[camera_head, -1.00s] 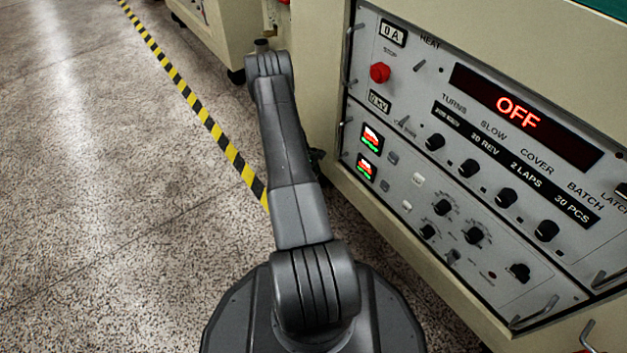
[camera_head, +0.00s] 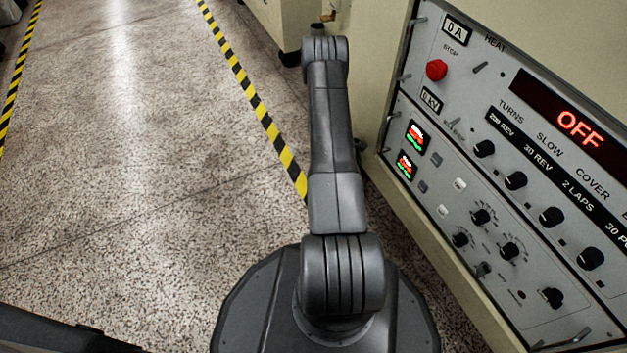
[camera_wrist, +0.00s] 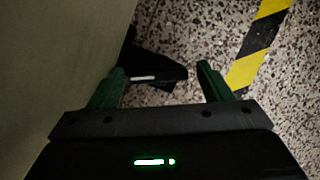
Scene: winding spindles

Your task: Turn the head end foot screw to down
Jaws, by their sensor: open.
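My gripper (camera_wrist: 161,68) shows in the wrist view with its two green fingers apart and nothing held between them. A dark, flat-looking piece with a pale strip (camera_wrist: 150,70) lies beyond and between the fingertips, low beside the cabinet side. It may be the foot screw, but the dim picture does not let me tell, nor which way it is set. It looks apart from the fingers. In the head view my arm hides the gripper, and no foot screw can be made out.
The cabinet's control panel (camera_head: 470,190), with a red stop button (camera_head: 436,70) and an OFF display (camera_head: 580,128), stands right of my arm. A yellow-black floor stripe (camera_head: 262,112) runs left of the arm. Speckled floor (camera_head: 130,190) is open further left.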

